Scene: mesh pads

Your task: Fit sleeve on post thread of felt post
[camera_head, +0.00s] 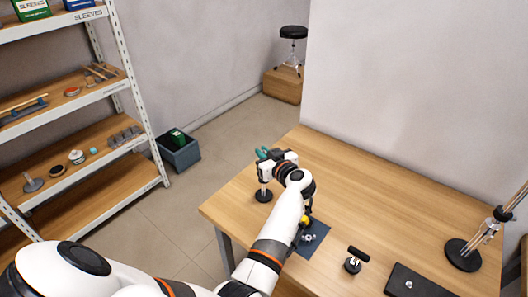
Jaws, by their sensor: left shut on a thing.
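My left arm reaches over the wooden table (400,215). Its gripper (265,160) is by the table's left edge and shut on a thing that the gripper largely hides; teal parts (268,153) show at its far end. Directly below the gripper stands a short post with a round black base (264,196), upright on the table. Its upper end is hidden behind the gripper, so I cannot tell whether the held thing touches it. I cannot make out a sleeve or a thread. My right gripper is not in view.
A dark blue mat (318,240) with small yellow and clear items lies beside my forearm. The table's back middle is clear. Shelves (80,150) stand left.

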